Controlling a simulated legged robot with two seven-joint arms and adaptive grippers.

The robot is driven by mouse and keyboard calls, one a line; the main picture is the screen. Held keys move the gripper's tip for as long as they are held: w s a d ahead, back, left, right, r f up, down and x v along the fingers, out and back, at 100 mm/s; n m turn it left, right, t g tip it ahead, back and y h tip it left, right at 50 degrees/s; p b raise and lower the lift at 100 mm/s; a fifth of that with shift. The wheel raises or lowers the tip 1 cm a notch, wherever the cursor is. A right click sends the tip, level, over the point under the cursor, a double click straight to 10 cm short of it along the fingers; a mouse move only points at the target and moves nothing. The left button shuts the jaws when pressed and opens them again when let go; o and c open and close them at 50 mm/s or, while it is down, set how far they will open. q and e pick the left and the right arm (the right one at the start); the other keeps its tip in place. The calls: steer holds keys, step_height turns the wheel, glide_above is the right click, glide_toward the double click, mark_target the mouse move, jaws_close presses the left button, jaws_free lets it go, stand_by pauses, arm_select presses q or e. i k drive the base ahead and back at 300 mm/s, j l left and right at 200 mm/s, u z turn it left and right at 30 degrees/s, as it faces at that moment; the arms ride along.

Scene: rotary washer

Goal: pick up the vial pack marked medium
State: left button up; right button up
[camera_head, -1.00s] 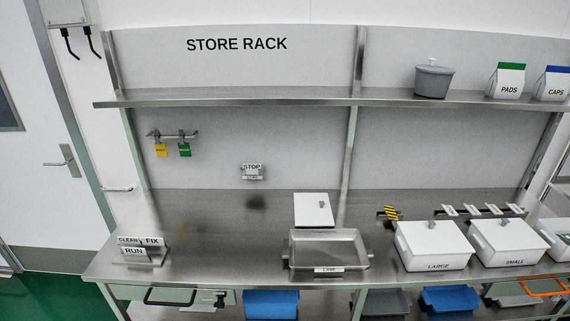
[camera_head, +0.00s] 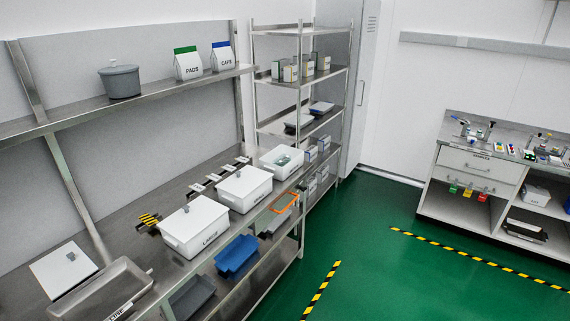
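No pack with a readable "medium" mark shows. Several small pale boxes (camera_head: 290,73) stand on a shelf of the metal rack at the back, and their labels are too small to read. More small boxes (camera_head: 310,154) stand lower on that rack, partly hidden. White lidded bins marked LARGE (camera_head: 195,226) and one with a blurred label (camera_head: 244,189) stand on the steel bench. A third white bin (camera_head: 283,161) beyond them shows pale greenish contents I cannot make out. Neither of my grippers is in view.
The steel bench (camera_head: 125,243) runs along the left, with a metal tray (camera_head: 100,291) in front and blue bins (camera_head: 237,255) beneath. A white cabinet (camera_head: 480,165) stands at right. The green floor (camera_head: 370,280) between is open, with yellow-black tape (camera_head: 322,288).

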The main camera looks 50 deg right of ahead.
mark_target(284, 159)
steer(key=z, duration=1.8)
steer(key=i+l, duration=0.25)
steer(key=i+u, duration=0.05)
steer(key=i, duration=0.1)
